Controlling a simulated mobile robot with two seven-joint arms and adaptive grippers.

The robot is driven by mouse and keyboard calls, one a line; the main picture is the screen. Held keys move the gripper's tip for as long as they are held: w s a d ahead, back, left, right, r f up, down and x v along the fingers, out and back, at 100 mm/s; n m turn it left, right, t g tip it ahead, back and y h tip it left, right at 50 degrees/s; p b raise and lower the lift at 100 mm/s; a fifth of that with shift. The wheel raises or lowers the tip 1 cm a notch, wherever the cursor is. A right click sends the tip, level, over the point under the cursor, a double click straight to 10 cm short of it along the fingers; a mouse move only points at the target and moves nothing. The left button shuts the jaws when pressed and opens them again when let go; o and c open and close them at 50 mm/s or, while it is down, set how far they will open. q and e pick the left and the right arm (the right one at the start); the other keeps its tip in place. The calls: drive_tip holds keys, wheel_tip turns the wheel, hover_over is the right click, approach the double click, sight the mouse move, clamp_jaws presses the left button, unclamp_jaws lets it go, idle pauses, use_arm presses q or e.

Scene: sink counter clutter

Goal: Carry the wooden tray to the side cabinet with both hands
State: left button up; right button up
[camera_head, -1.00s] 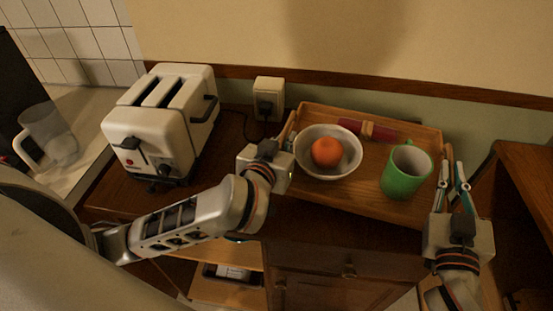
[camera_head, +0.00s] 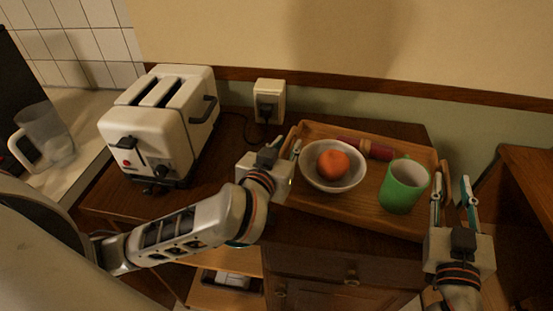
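The wooden tray (camera_head: 341,210) rests on the dark counter, or very close above it. It holds a white bowl (camera_head: 318,180) with an orange fruit (camera_head: 333,163), a green mug (camera_head: 404,186), and a dark red roll-shaped item (camera_head: 379,151) near its back wall. My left gripper (camera_head: 284,150) is at the tray's left wall, its fingers parted, apparently one on each side of the wall. My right gripper (camera_head: 453,188) is at the right wall with its fingers clearly spread, one near the wall and one outside. Exact finger contact is hard to see.
A white toaster (camera_head: 160,125) stands on the counter to the left, with a wall outlet (camera_head: 269,101) behind. A glass jug (camera_head: 43,137) is at far left. A wooden cabinet (camera_head: 530,180) stands at the right, past a gap. Bare counter (camera_head: 400,131) shows behind the tray.

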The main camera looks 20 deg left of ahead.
drive_tip(key=s, duration=0.4)
drive_tip(key=s+f, duration=0.1)
drive_tip(key=s, duration=0.1)
drive_tip(key=shift+s+d, duration=0.25)
drive_tip(key=shift+s, duration=0.85)
